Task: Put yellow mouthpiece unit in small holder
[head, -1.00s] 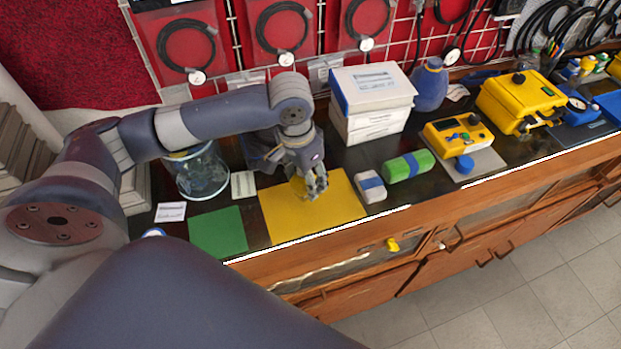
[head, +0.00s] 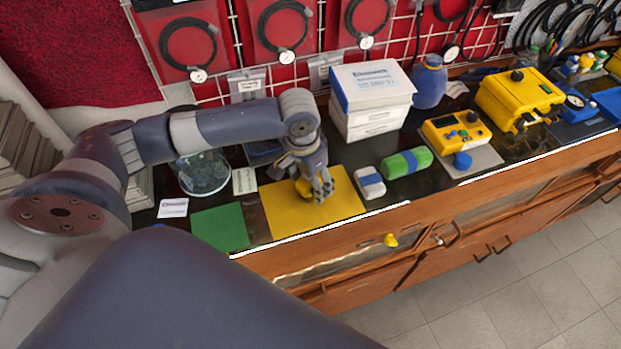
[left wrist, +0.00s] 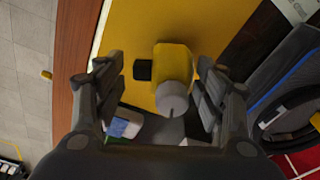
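The yellow mouthpiece unit (left wrist: 172,62) lies on the yellow mat (head: 340,207), with a black part on one side and a grey cylindrical end. In the left wrist view it lies between the two spread fingers of my left gripper (left wrist: 158,85), with gaps on both sides. In the head view my left gripper (head: 320,188) points down over the mat and partly hides the unit (head: 303,188). I cannot make out for sure which thing is the small holder. My right gripper is not in view.
A green mat (head: 221,228) and a clear round bowl (head: 203,176) are left of the yellow mat. A white-and-blue block (head: 369,184) and a green-and-blue roll (head: 406,163) are to its right. White boxes (head: 372,92) stand behind. The wooden bench edge (head: 345,232) is in front.

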